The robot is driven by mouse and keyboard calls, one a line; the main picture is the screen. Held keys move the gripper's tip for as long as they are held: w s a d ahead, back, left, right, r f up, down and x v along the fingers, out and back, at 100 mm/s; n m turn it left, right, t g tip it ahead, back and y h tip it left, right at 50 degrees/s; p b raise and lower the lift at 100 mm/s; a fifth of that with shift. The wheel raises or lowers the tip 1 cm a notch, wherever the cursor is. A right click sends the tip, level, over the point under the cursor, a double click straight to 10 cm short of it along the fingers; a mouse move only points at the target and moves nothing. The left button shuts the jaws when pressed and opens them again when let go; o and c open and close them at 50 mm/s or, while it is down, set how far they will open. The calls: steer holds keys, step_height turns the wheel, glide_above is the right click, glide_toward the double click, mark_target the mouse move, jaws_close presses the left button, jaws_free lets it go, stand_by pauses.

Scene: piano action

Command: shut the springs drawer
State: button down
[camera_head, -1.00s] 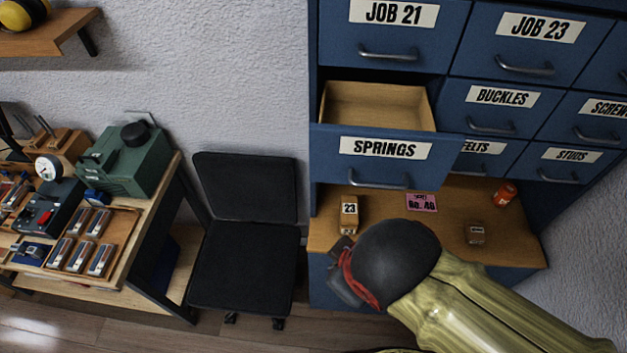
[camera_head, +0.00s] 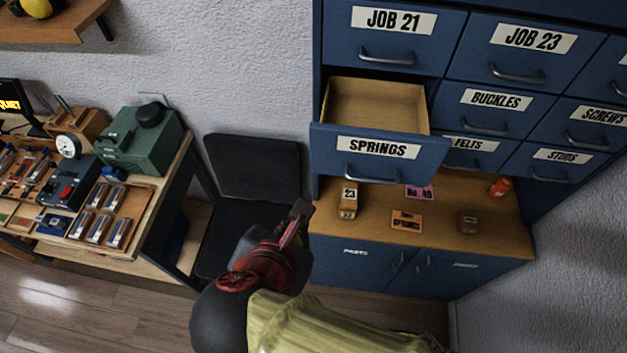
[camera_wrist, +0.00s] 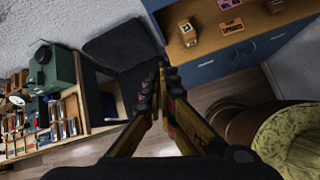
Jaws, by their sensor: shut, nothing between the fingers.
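The springs drawer (camera_head: 376,150) is a blue-fronted drawer with a white SPRINGS label and a bar handle (camera_head: 377,175). It stands pulled out of the blue cabinet, and its bare wooden inside shows from above in the head view. My gripper (camera_head: 301,211) is below and to the left of the drawer front, apart from it, in front of the black chair. In the wrist view my gripper (camera_wrist: 161,68) has its fingers together with nothing between them. The drawer is not in the wrist view.
Below the drawer, a wooden ledge (camera_head: 450,225) holds a small block marked 23 (camera_head: 348,200), cards and an orange bottle (camera_head: 501,188). A black chair (camera_head: 255,168) stands left of the cabinet. A workbench (camera_head: 160,205) with tools is further left.

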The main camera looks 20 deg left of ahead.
steer(key=w+a+f+n, duration=0.1)
steer(key=w+f+n, duration=0.1)
steer(key=w, duration=0.4)
steer(key=w+a+f+n, duration=0.1)
steer(key=w+f+n, duration=0.1)
steer(key=w, duration=0.4)
steer(key=shift+w+a+f+t, duration=0.25)
steer(key=shift+f+t, duration=0.15)
steer(key=shift+f, duration=0.3)
steer(key=w+a+p, duration=0.2)
steer(key=w+a, duration=0.1)
steer(key=w, duration=1)
steer(key=shift+w, duration=0.3)
steer(key=shift+s+a, duration=0.1)
